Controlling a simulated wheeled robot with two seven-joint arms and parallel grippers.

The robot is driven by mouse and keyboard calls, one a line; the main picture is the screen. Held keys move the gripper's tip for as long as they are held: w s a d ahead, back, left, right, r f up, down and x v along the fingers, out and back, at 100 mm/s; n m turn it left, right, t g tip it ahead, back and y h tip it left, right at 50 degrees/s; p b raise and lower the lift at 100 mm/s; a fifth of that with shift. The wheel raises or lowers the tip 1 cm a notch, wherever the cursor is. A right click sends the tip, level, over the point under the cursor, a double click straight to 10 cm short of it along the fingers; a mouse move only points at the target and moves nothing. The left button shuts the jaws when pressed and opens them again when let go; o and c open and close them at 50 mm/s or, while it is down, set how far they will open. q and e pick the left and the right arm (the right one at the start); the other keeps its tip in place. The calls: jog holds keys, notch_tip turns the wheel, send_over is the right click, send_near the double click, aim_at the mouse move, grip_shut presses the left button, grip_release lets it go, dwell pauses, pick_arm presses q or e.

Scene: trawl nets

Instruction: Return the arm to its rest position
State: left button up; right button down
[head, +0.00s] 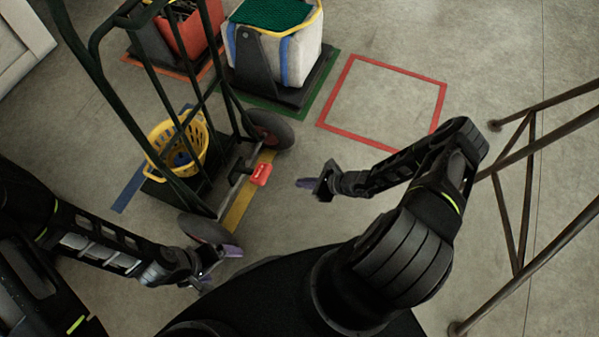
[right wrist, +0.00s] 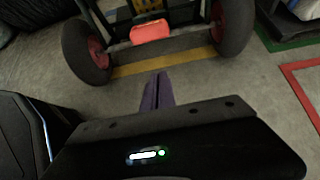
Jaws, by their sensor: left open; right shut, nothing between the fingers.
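My right arm (head: 400,170) reaches in from the lower right and bends back toward the middle. Its gripper (head: 305,184) is shut and empty above the bare floor, to the right of the hand truck's red pedal (head: 260,174). In the right wrist view the purple fingers (right wrist: 156,92) are together with nothing between them. My left arm (head: 95,240) comes in from the left. Its gripper (head: 220,263) is open and empty near the hand truck's near wheel (head: 205,227). In the head view the wheel and the left gripper lie close together; I cannot tell if they touch.
A dark green hand truck (head: 160,75) with a yellow basket (head: 178,146) stands at the left. A white bin with green net (head: 275,45) and a red crate (head: 190,30) stand behind. A red floor square (head: 348,62) is empty. A rusty metal frame (head: 530,170) stands right.

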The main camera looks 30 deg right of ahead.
jog(key=s+a+r+n+g+h, duration=0.1)
jog(key=s+a+r+n+g, duration=0.1)
jog(key=s+a+n+g, duration=0.4)
jog(key=s+a+r+n+g+h, duration=0.1)
jog(key=s+a+r+n+g, duration=0.3)
jog(key=s+n, duration=0.75)
jog(key=a+r+n+t, duration=0.3)
jog(key=a+r+n, duration=0.6)
notch_tip(320, 180, up, 14)
jog(key=p, duration=1.5)
jog(key=shift+d+r, duration=0.25)
jog(key=shift+d, duration=0.1)
